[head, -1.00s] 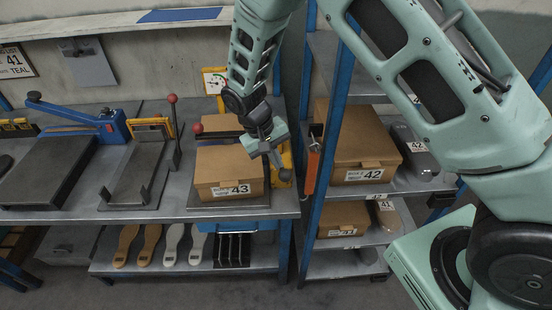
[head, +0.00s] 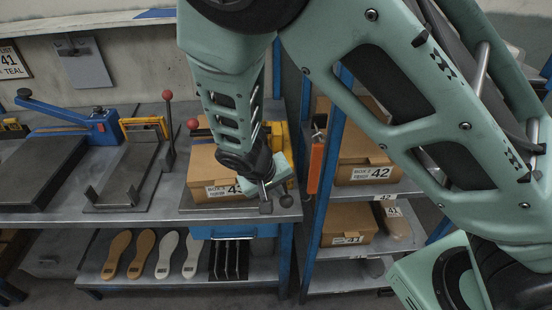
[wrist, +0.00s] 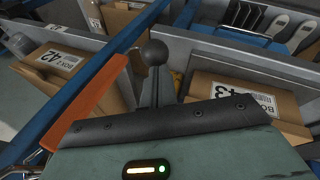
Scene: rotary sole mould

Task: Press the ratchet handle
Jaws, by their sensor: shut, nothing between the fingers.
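My gripper (head: 267,205) is in front of the right edge of the box marked 43 (head: 203,172). In the wrist view its fingers (wrist: 156,60) are together, with a dark ball at the tip and nothing held. An orange handle-like bar (head: 315,168) hangs on the blue rack post, to the right of my gripper and apart from it. It shows slanted at the left of the wrist view (wrist: 92,103). A black lever with a red knob (head: 167,95) stands left of the box. I cannot tell for certain which part is the ratchet handle.
A yellow device (head: 280,150) is partly hidden behind my arm. The box marked 42 (head: 362,150) and another carton (head: 348,222) are on the right rack. Several soles (head: 168,255) lie on the lower shelf. The bench front edge is just below my gripper.

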